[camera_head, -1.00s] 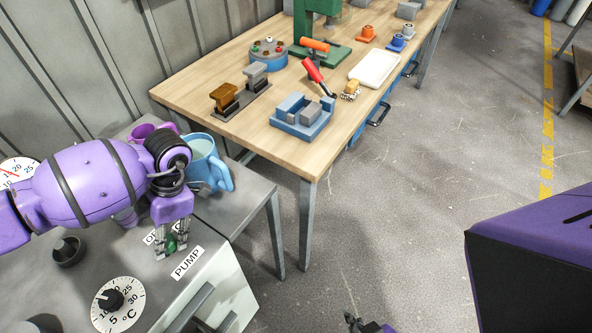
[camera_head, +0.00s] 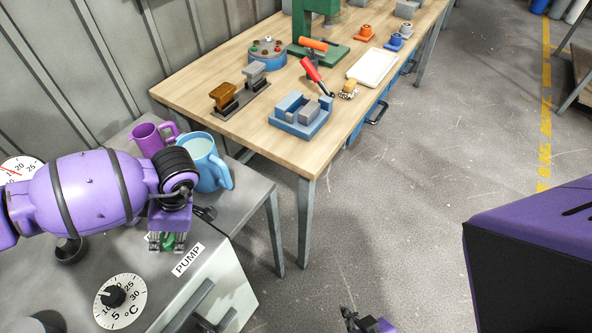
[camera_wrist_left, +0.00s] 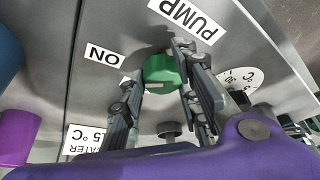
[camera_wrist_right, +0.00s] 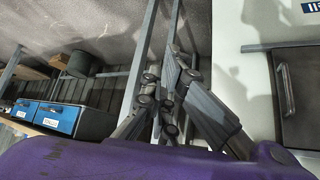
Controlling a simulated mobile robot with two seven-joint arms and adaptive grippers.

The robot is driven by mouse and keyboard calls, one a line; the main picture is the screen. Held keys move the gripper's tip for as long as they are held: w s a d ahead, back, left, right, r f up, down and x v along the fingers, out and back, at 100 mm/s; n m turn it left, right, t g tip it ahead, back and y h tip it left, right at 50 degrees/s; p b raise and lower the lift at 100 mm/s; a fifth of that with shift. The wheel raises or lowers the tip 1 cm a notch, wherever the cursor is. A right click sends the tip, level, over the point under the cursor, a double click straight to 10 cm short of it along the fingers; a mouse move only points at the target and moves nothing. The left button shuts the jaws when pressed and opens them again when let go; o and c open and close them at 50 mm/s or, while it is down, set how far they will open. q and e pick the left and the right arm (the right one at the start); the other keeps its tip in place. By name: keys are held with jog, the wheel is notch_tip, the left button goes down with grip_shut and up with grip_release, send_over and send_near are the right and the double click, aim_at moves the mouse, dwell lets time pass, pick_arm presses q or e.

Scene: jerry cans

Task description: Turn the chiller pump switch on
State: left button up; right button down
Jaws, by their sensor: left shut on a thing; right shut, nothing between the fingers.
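The pump switch is a green knob (camera_wrist_left: 162,72) on the chiller's grey top, between the PUMP label (camera_wrist_left: 186,18) and the ON label (camera_wrist_left: 105,54). In the head view the green knob (camera_head: 168,241) shows between the fingers of my left gripper (camera_head: 166,244). My left gripper (camera_wrist_left: 160,92) is shut on the knob, one finger on each side of it. My right gripper (camera_wrist_right: 165,95) is shut and empty, low beside the chiller's front. It also shows at the bottom of the head view (camera_head: 362,323).
A temperature dial (camera_head: 120,300) and a black knob (camera_head: 70,250) are on the chiller top near my left arm. The wooden workbench (camera_head: 180,93) is beyond. The floor between is clear.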

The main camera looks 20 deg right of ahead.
pick_arm(q)
jog(key=shift+w+a+r, duration=0.1)
jog(key=shift+w+r, duration=0.15)
jog(key=shift+w, duration=0.15)
pick_arm(e)
jog(key=shift+w, duration=0.15)
pick_arm(q)
jog(key=o, duration=1)
jog(key=shift+o, duration=0.2)
jog(key=shift+f, duration=0.15)
pick_arm(e)
jog(key=shift+w, duration=0.1)
pick_arm(q)
jog(key=shift+s, duration=0.1)
pick_arm(e)
jog(key=shift+a, duration=0.1)
pick_arm(q)
jog(key=shift+s, duration=0.1)
jog(key=v, duration=1.2)
pick_arm(e)
jog(key=shift+w+a+r, duration=0.1)
jog(key=shift+w+r, duration=0.05)
jog(key=shift+w, duration=0.35)
jog(key=shift+w+r, duration=0.15)
jog(key=shift+w, duration=0.3)
jog(key=shift+s, duration=0.1)
